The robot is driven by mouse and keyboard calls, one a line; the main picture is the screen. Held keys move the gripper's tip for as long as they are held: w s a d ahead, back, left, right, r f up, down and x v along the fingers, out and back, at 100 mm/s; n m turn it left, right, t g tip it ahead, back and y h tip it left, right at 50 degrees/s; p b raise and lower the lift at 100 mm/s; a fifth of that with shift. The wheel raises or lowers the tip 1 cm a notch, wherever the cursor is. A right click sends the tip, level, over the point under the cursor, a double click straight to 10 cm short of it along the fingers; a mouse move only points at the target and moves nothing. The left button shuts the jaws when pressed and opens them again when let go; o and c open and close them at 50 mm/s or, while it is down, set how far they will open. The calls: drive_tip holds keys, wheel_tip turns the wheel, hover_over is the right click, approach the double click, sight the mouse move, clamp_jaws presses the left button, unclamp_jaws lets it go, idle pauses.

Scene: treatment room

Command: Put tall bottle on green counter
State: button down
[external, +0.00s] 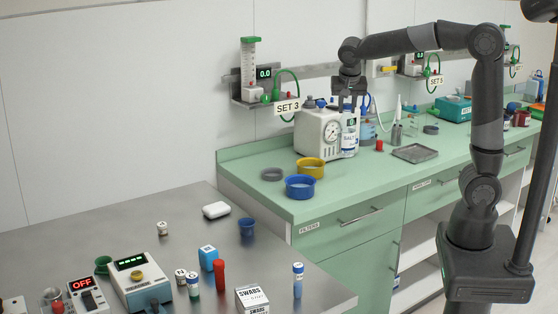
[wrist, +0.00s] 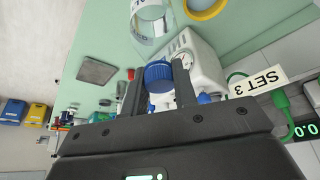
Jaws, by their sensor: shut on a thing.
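The tall bottle (external: 350,137) is clear with a white and blue label and a blue cap. It is upright over the green counter (external: 262,158), in front of the white device with a dial. Its base is at or just above the counter top; I cannot tell if it touches. My gripper (external: 350,93) points down from above and is shut on the bottle's top. In the wrist view the blue cap (wrist: 158,76) sits between my two fingers (wrist: 158,92), with the bottle's body (wrist: 150,18) beyond it.
The white device (external: 318,132) stands close beside the bottle. A yellow bowl (external: 311,167), a blue bowl (external: 300,187) and a grey ring (external: 272,174) lie left and nearer. A grey tray (external: 415,153) is to the right. The steel table (external: 130,230) holds several small items.

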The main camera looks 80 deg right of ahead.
sight(353, 133)
drive_tip(key=s+d+m+g, duration=0.2)
drive_tip(key=s+d+m, duration=0.5)
drive_tip(key=s, duration=0.5)
drive_tip(key=shift+n, duration=0.6)
drive_tip(key=w+a+f, duration=0.1)
drive_tip(key=w+f, duration=0.1)
drive_tip(key=w, duration=0.1)
drive_tip(key=w+a+f, duration=0.2)
drive_tip(key=w, duration=0.1)
drive_tip(key=w+a+f, duration=0.2)
drive_tip(key=w, duration=0.1)
drive_tip(key=shift+w+f, duration=0.1)
drive_tip(key=shift+w, duration=0.25)
drive_tip(key=shift+f, duration=2.1)
drive_tip(key=c, duration=1.1)
unclamp_jaws()
drive_tip(key=shift+c, duration=0.2)
